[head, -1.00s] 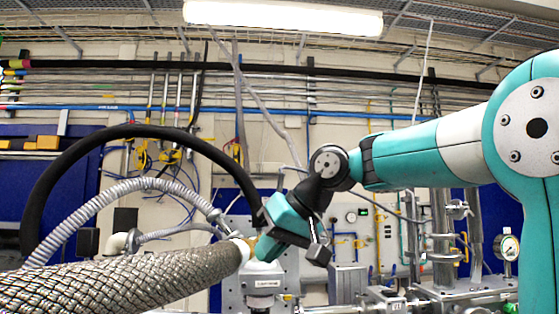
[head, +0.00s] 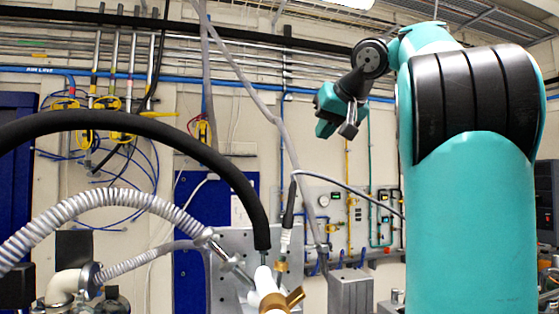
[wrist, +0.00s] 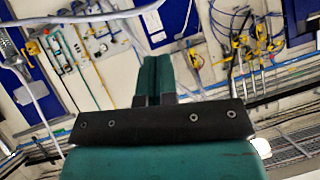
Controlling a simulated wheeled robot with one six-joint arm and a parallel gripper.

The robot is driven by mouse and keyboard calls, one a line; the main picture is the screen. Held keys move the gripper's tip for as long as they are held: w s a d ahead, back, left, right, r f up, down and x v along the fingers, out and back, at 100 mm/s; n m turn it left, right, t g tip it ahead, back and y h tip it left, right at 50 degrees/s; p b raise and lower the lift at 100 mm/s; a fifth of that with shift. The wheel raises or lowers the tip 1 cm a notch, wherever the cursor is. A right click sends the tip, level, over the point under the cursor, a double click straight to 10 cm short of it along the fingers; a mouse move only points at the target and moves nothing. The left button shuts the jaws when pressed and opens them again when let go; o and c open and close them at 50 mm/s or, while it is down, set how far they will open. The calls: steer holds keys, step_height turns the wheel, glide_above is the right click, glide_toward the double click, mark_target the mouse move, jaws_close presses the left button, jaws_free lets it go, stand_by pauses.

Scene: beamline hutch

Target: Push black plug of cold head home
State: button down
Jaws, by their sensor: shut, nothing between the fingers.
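The cold head (head: 268,286), white with gold-coloured fittings, stands at the bottom middle of the head view, its lower part cut off. A black plug (head: 289,210) with a thin grey cable stands nearly upright at its right, above a gold-coloured fitting (head: 282,266). I cannot tell how deep the plug sits. My gripper (head: 326,128) is raised well above and to the right of the plug, apart from it. In the wrist view my gripper (wrist: 155,72) has its teal fingers together and empty, with wall fittings beyond. The plug is not clear in the wrist view.
A thick black hose (head: 190,140) arches from the left down to the cold head, close beside the plug. A ribbed grey hose (head: 110,203) lies lower left. A metal box (head: 351,292) stands to the right. Free air lies between my gripper and the cold head.

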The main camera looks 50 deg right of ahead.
steer(key=b, duration=0.4)
glide_above(295, 186)
steer(key=s, duration=0.2)
step_height(295, 186, down, 5)
steer(key=f, duration=0.4)
steer(key=shift+w+b, duration=0.3)
steer(key=shift+b, duration=0.1)
steer(key=f+b, duration=0.2)
steer(key=f, duration=0.1)
steer(key=shift+w+a+b, duration=0.1)
steer(key=shift+a+b, duration=0.1)
steer(key=shift+b, duration=0.2)
steer(key=shift+r, duration=0.15)
